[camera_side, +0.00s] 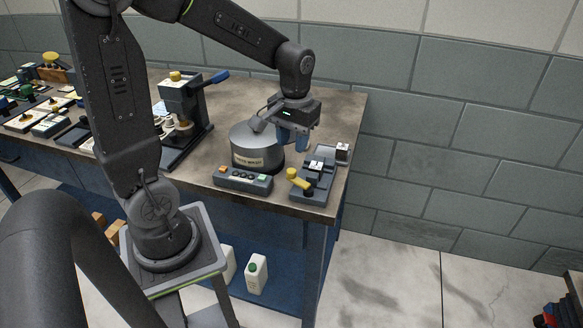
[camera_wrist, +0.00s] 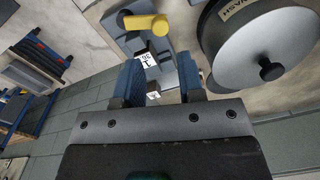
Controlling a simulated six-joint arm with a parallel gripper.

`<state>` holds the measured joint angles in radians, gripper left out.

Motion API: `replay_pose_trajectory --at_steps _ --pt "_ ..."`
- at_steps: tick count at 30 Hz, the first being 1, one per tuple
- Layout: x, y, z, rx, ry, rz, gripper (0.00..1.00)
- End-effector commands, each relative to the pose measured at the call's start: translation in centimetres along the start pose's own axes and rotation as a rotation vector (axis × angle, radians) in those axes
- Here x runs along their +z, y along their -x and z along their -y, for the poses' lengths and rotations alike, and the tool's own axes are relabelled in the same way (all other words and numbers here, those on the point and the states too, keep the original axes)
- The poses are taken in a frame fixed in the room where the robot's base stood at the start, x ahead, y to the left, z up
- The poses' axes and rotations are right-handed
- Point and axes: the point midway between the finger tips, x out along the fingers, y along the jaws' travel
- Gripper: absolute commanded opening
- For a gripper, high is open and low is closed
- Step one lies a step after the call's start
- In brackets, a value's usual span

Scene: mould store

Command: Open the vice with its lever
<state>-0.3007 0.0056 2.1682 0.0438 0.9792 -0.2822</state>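The grey vice (camera_side: 325,180) sits near the right front corner of the bench and also shows in the wrist view (camera_wrist: 186,72). Its lever has a yellow handle (camera_side: 297,182), at the vice's front left in the side view; the wrist view shows the yellow lever (camera_wrist: 148,22) at the top. A white-topped block with dark markings (camera_wrist: 147,60) sits at the vice; its jaw contact is unclear. My gripper (camera_side: 294,140) is above the bench, behind the vice and apart from the lever. In the wrist view its blue fingers (camera_wrist: 162,82) are spread with nothing held between them.
A round grey wash can (camera_side: 257,150) with a knobbed lid stands left of the vice. A button box (camera_side: 243,180) lies in front of it. A press with a blue handle (camera_side: 185,105) stands farther left.

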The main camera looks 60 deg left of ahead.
Motion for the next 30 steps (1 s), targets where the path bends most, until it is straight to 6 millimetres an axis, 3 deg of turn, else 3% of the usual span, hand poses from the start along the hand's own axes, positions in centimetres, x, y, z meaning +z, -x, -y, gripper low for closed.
replay_pose_trajectory --at_steps 6,12,25,30 --pt "0.1 -4.5 0.0 -0.001 0.000 0.005 0.36" --pt "0.0 -7.3 0.0 -0.001 0.000 0.002 0.36" --pt "0.0 -8.4 0.0 0.001 0.000 -0.001 0.36" --pt "0.0 -8.3 0.0 0.001 -0.001 -0.001 0.21"
